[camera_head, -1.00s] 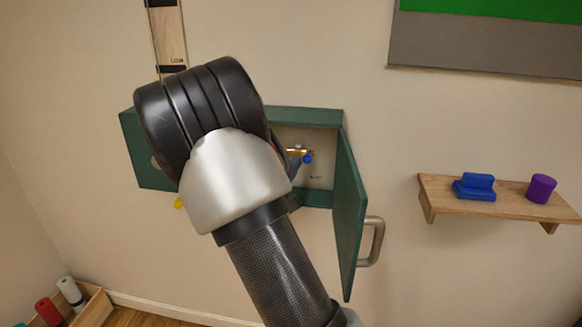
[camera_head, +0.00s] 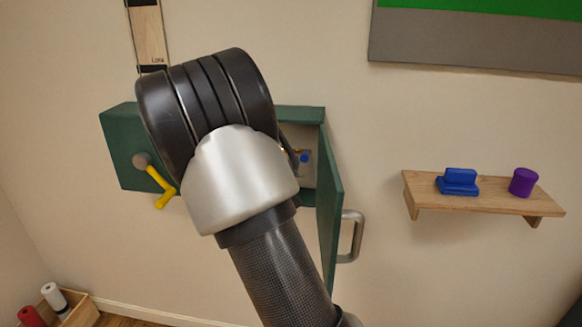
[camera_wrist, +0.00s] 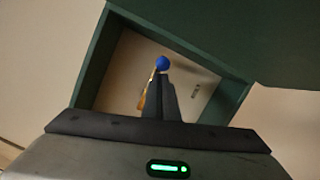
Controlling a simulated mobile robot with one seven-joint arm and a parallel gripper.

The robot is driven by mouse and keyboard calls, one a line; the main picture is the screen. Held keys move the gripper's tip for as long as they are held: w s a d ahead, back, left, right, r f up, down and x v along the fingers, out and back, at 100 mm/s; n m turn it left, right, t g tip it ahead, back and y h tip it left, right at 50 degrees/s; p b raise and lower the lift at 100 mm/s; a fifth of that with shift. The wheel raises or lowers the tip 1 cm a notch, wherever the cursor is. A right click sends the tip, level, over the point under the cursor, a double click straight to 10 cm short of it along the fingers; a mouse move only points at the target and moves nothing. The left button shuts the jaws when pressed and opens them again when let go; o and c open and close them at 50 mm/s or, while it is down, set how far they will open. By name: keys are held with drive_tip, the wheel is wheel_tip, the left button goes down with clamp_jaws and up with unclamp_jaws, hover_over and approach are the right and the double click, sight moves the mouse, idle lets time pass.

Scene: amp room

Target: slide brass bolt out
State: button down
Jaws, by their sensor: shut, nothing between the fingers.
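A green wall cabinet (camera_head: 122,150) stands open, with its door (camera_head: 329,200) swung out on the right. The brass bolt (camera_wrist: 149,90) is inside, with a round blue knob (camera_wrist: 162,62) at its end in the wrist view. The knob also shows in the head view (camera_head: 304,158), where my arm covers most of the bolt. My gripper (camera_wrist: 160,80) reaches into the cabinet with its dark fingers closed together and empty. The fingertips are close to the bolt and just below the knob in the picture; I cannot tell whether they touch.
A yellow handle (camera_head: 161,187) on a grey pivot sits at the cabinet's left. The door's grey pull handle (camera_head: 352,237) sticks out right. A wooden shelf (camera_head: 480,202) farther right carries a blue block (camera_head: 458,182) and a purple cylinder (camera_head: 523,182). A crate stands lower left.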

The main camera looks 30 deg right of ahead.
drive_tip(key=s+a+f+b, duration=0.1)
drive_tip(key=s+a, duration=0.3)
drive_tip(key=a, duration=0.6)
drive_tip(key=shift+s+a+f, duration=0.25)
drive_tip(key=shift+s+f, duration=0.1)
drive_tip(key=shift+f, duration=0.1)
